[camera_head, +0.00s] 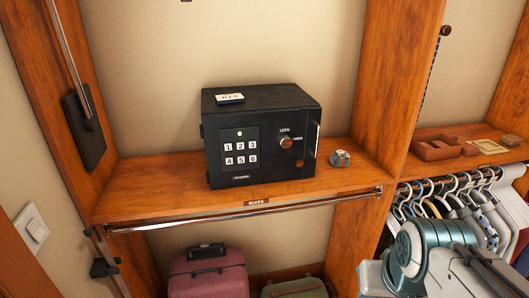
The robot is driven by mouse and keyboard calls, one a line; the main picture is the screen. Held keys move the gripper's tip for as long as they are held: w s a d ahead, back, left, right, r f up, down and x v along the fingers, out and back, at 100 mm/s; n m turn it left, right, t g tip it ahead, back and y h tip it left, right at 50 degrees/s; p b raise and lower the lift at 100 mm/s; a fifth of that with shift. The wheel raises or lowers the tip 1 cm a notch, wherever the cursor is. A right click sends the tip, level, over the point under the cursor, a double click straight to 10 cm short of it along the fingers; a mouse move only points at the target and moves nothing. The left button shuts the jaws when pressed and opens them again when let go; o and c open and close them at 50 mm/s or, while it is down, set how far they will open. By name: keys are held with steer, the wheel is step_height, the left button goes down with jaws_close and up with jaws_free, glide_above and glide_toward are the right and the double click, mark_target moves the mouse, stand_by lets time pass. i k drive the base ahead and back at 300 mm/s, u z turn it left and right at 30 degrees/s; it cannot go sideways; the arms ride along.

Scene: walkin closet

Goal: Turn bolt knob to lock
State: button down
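A black safe (262,184) stands on a wooden shelf, its front turned a little to the right. Its bolt knob (286,143) is a small round reddish-brown knob on the right half of the front, with small white lettering above and beside it. The knob's exact angle is too small to tell. A keypad (240,152) with white number keys is on the left half, with a small green light above it. A thin bright upright handle or edge (317,140) shows at the right. My gripper is not in view; only teal and grey links of my arm show at the lower right.
A white number card (230,98) lies on the safe. A small grey object (340,158) sits right of it on the shelf (150,185). A metal rail (240,212) runs below the front edge. Wooden uprights flank the bay. Hanging clothes (465,205) are at right, a pink suitcase (208,275) below.

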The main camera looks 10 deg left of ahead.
mark_target(285, 141)
steer(key=k, duration=0.5)
steer(key=u, duration=1.4)
steer(key=i, duration=0.85)
steer(key=z, duration=1.3)
